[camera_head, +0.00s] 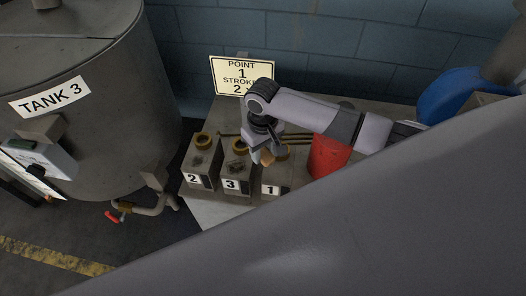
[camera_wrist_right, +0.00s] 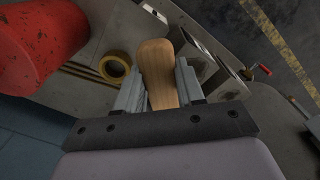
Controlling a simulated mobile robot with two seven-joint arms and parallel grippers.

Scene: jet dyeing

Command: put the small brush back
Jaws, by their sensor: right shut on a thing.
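My right gripper (camera_wrist_right: 160,92) is shut on the wooden handle of the small brush (camera_wrist_right: 156,62). The handle stands between the two fingers in the right wrist view, and its bristles are not visible. In the head view my right gripper (camera_head: 262,142) points down above the grey numbered boxes, close to box 1 (camera_head: 283,188). A bit of the wooden brush (camera_head: 267,158) shows below the fingers. Box 3 (camera_head: 232,184) and box 2 (camera_head: 199,180) stand to its left. Each of these two has a yellow ring on top. My left gripper is not in view.
A red container (camera_head: 328,156) stands right of box 1, under my right arm. A sign reading POINT 1 STROKE 2 (camera_head: 242,76) stands behind the boxes. Tank 3 (camera_head: 88,120) is at the left. A blue object (camera_head: 450,95) is at the right. A large grey surface covers the lower right.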

